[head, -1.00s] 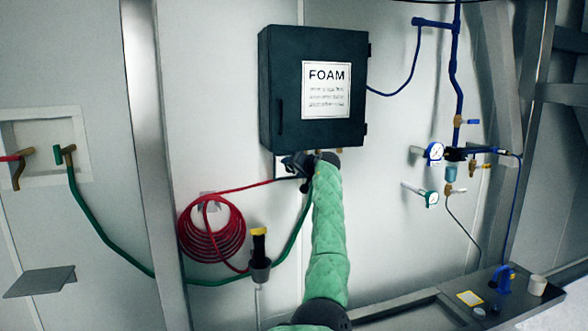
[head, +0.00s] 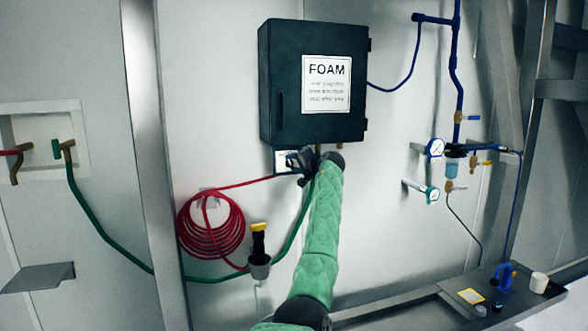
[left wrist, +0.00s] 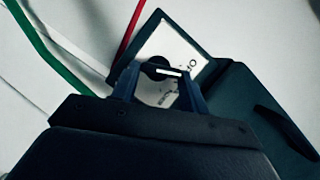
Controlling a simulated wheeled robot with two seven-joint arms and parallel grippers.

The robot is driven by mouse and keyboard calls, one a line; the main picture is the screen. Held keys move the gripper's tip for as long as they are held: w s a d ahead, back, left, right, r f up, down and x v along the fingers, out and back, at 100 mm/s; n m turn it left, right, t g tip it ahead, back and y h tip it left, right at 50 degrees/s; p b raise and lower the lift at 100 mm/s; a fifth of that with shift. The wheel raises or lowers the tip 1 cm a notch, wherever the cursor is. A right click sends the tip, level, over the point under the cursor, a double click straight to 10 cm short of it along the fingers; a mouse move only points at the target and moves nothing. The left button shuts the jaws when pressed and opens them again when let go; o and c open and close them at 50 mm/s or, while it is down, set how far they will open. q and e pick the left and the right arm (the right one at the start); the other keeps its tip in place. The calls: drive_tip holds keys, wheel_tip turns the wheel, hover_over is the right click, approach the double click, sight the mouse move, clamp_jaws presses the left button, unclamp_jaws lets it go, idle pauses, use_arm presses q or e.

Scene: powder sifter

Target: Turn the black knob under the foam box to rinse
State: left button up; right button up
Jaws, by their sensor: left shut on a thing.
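The dark foam box (head: 285,90) hangs on the wall with a white FOAM label. Below it sits a white plate (head: 281,158), partly hidden by my left gripper (head: 297,161). In the left wrist view the black knob (left wrist: 155,67) is on the white plate (left wrist: 183,52), which carries printed lettering, only partly readable. The fingers of my left gripper (left wrist: 160,82) lie on both sides of the knob, shut on it. A pale bar shows between the fingers. My right gripper is in neither view.
A coiled red hose (head: 211,228) hangs at lower left of the box, with a green hose (head: 112,244) running beneath. A yellow-topped black nozzle (head: 258,243) stands in a holder close to my arm. Blue pipes and gauges (head: 435,148) are on the right.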

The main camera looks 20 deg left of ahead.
use_arm(q)
drive_tip(key=m+b, duration=0.1)
drive_tip(key=m+y+b, duration=0.1)
drive_tip(key=m, duration=0.1)
drive_tip(key=shift+d+f, duration=0.15)
drive_tip(key=shift+f, duration=0.25)
drive_tip(key=shift+w+m+y+b, duration=0.1)
drive_tip(key=shift+m+y+b, duration=0.35)
drive_tip(key=shift+m, duration=0.35)
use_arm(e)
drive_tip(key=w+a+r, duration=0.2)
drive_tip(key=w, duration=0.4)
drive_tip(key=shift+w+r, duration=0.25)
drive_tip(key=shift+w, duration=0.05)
use_arm(q)
drive_tip(key=shift+t, duration=0.3)
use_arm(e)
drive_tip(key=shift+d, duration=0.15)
use_arm(q)
drive_tip(key=o, duration=1)
